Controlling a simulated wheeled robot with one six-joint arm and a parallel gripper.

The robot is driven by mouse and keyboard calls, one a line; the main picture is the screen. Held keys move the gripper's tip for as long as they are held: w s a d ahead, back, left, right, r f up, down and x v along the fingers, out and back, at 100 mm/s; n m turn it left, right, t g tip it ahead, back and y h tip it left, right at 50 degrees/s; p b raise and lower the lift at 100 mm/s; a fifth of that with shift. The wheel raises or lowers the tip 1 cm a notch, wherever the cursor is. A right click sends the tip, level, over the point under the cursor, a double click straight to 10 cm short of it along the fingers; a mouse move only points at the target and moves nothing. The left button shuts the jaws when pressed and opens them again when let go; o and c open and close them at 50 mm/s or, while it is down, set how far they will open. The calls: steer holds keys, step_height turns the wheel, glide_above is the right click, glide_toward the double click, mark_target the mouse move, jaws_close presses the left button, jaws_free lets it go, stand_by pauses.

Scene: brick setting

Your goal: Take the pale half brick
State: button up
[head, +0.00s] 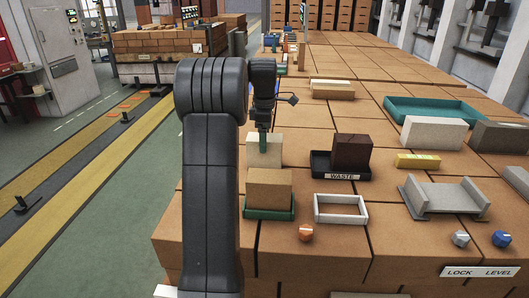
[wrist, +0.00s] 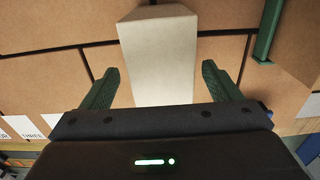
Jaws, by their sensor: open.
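The pale half brick (head: 252,151), a cream block, stands on the brick-topped surface, behind the tan brick and partly hidden by my gripper. In the wrist view it is the pale block (wrist: 158,45) standing between my fingers. My gripper (wrist: 160,70) is open, with one green finger on each side of the block and a visible gap on both sides. In the head view my gripper (head: 263,142) points down at the block; only one finger shows clearly. The block's lower end is hidden by the gripper body in the wrist view.
A tan brick (head: 270,184) sits in a green tray (head: 268,214) just in front. A dark red brick (head: 352,151) sits in the black WASTE tray (head: 341,176) to the right. A white frame (head: 341,210) and an orange knob (head: 306,233) are nearer. Free surface lies behind.

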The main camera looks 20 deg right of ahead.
steer(key=shift+s+f, duration=0.1)
steer(key=shift+f, duration=1.6)
steer(key=c, duration=1.4)
steer(key=shift+c, duration=0.6)
steer(key=shift+r, duration=0.1)
